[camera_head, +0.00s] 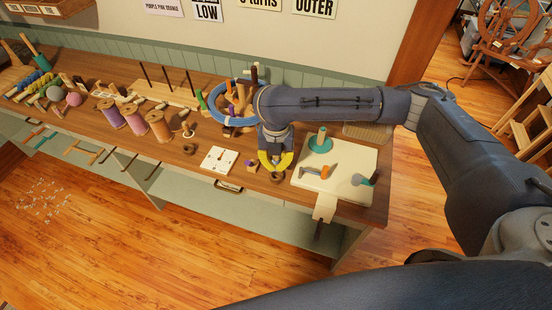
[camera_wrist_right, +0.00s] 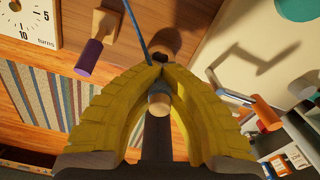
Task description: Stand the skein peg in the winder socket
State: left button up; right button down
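My right gripper (camera_head: 276,161) points down over the table between the white dial card and the pale board. In the right wrist view its yellow fingers (camera_wrist_right: 158,76) come together around a small cylinder (camera_wrist_right: 159,103) with a pale wooden end and grey-blue body, seemingly the skein peg. Most of it is hidden between the fingers. A brown round piece (camera_head: 276,177) with a dark middle sits just below the fingertips; I cannot tell whether they touch. It may be the winder socket, seen as a dark spot (camera_wrist_right: 160,59) past the fingertips. My left gripper is not in view.
The pale board (camera_head: 363,163) carries a teal disc with an upright peg (camera_head: 320,142), an orange-ended piece (camera_head: 313,171) and a grey-teal piece (camera_head: 364,180). Left are the dial card (camera_head: 213,166), a purple-ended block (camera_head: 250,164) and spools (camera_head: 158,126). A blue ring (camera_head: 220,121) lies behind.

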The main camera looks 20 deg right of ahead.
aim_at(276, 178)
jog(key=shift+f, duration=1.35)
jog(key=shift+f, duration=1.2)
dwell(1.2)
jog(key=c, duration=1.5)
grip_release()
notch_tip(276, 178, up, 12)
